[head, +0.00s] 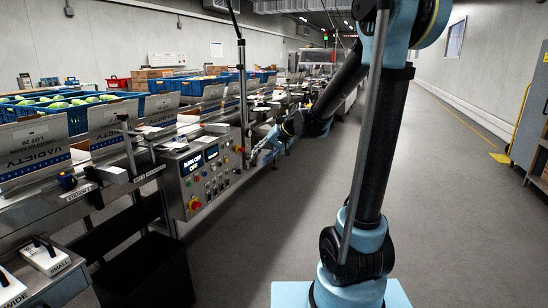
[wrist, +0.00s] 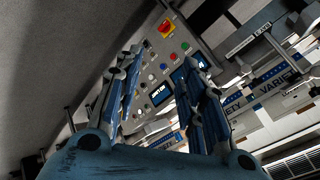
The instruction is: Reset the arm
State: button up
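My gripper (wrist: 161,60) is open in the wrist view, its two blue and dark fingers apart with nothing between them. In the head view my gripper (head: 262,150) is small and partly hidden by my own wrist. It hangs near the right end of the control panel (head: 207,176). The same panel (wrist: 167,62) shows beyond the fingers in the wrist view. My arm rises at the right of the head view and bends down and left towards the line. No contact between the gripper and the panel can be made out.
The packing line runs along the left with VARIETY boxes (head: 33,152) and blue crates (head: 75,118) of green items. A dark bin (head: 146,270) stands below the line. The grey aisle floor (head: 450,200) is clear. A yellow-handled cart (head: 535,130) stands at the far right.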

jog(key=s+d+f+h, duration=0.2)
jog(key=s+d+f, duration=0.1)
jog(key=s+d, duration=0.5)
jog(key=s+d+f+g+h, duration=0.1)
jog(key=s+d+f+h, duration=0.2)
jog(key=s+d, duration=0.5)
jog(key=s+d+f+g+h, duration=0.1)
jog(key=s+d+f, duration=0.3)
jog(key=s, duration=1.2)
jog(key=d+h, duration=0.1)
jog(key=d, duration=0.3)
jog(key=shift+f+m+h, duration=0.3)
jog(key=shift+f, duration=0.05)
jog(key=shift+w+a, duration=0.1)
jog(key=shift+c, duration=0.4)
